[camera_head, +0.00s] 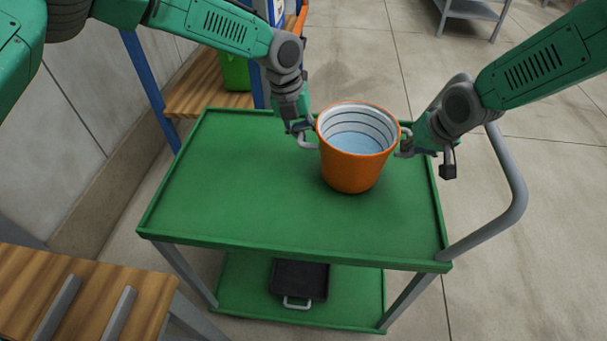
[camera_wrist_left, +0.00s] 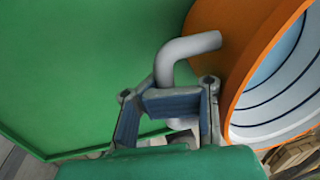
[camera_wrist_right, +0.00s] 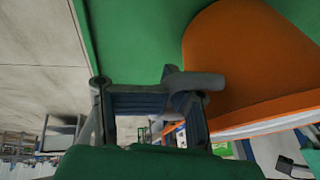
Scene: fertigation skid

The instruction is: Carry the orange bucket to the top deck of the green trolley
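The orange bucket (camera_head: 352,172), with a pale inside, stands upright over the green trolley's top deck (camera_head: 240,190), towards its right end. Its base seems to be on the deck or very close to it. My left gripper (camera_head: 301,128) is at the grey side handle (camera_wrist_left: 185,47) on the bucket's left, its blue pads (camera_wrist_left: 170,103) closed around the handle. My right gripper (camera_head: 408,146) is at the opposite grey handle (camera_wrist_right: 195,80), its pads also closed about it. The fingers hide part of each handle in the wrist views.
The trolley's grey push handle (camera_head: 515,195) curves out on the right. A black crate (camera_head: 300,278) sits on the lower shelf. A wooden-topped bench (camera_head: 75,295) is at the front left, and a wooden shelf with a green container (camera_head: 236,72) stands behind. The deck's left half is clear.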

